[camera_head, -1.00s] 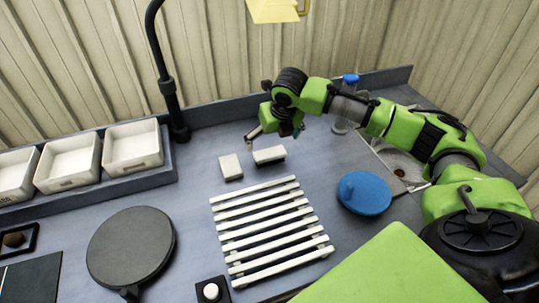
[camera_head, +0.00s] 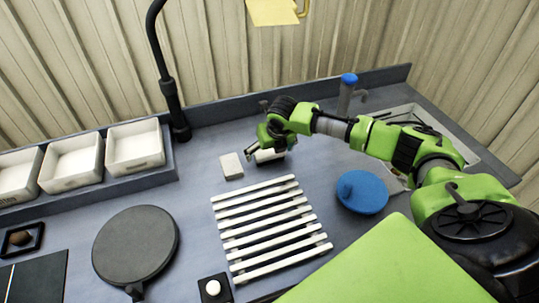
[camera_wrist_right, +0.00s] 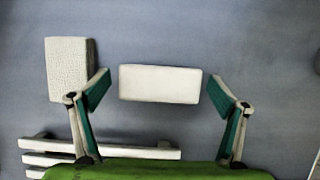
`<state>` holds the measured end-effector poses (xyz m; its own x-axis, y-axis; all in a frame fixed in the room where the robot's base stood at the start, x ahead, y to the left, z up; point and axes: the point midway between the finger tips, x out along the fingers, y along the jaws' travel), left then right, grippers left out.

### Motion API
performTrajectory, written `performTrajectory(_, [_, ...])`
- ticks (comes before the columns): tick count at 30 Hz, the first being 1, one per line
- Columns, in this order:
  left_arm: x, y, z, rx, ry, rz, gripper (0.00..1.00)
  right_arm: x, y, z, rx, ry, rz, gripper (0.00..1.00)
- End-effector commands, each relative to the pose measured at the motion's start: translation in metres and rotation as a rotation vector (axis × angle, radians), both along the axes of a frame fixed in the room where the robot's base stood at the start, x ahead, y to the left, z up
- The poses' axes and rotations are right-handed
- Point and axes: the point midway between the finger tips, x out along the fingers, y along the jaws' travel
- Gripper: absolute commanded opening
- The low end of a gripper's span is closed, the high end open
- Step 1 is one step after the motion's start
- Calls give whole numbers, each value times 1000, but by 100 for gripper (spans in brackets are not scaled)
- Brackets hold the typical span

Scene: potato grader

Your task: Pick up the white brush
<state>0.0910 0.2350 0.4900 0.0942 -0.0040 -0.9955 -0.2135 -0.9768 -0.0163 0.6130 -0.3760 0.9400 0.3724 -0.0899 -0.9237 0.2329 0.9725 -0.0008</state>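The white brush (camera_head: 267,156) lies on the grey worktop behind the slatted rack, partly covered by my right gripper in the head view. In the right wrist view, the brush (camera_wrist_right: 160,84) is a plain white block lying crosswise between the two fingers. My right gripper (camera_head: 265,148) is open above the brush, with one finger towards each of its ends. In the wrist view, gaps show between the fingers (camera_wrist_right: 162,88) and the brush. My left gripper is not in view.
A textured pale block (camera_head: 231,166) lies just left of the brush. The white slatted rack (camera_head: 270,229) is in front. White bins (camera_head: 135,148) and a black lamp post (camera_head: 172,100) stand left.

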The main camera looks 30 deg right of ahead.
Motion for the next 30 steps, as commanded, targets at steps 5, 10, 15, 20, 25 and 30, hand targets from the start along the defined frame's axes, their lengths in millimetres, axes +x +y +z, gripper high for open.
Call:
performTrajectory(5, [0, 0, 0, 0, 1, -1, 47, 0, 0, 0, 0, 0, 0, 50])
performTrajectory(10, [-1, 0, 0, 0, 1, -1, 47, 0, 0, 0, 0, 0, -1, 50])
performTrajectory(15, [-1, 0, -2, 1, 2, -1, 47, 0, 0, 2, 0, -1, -1, 50])
performTrajectory(20, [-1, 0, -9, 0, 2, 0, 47, 1, -1, 11, 0, -3, -1, 50])
performTrajectory(25, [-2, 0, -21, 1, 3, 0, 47, -1, 6, 38, 2, -6, 2, 50])
performTrajectory(30, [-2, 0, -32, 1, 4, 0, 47, -17, 34, 75, 0, -8, 6, 50])
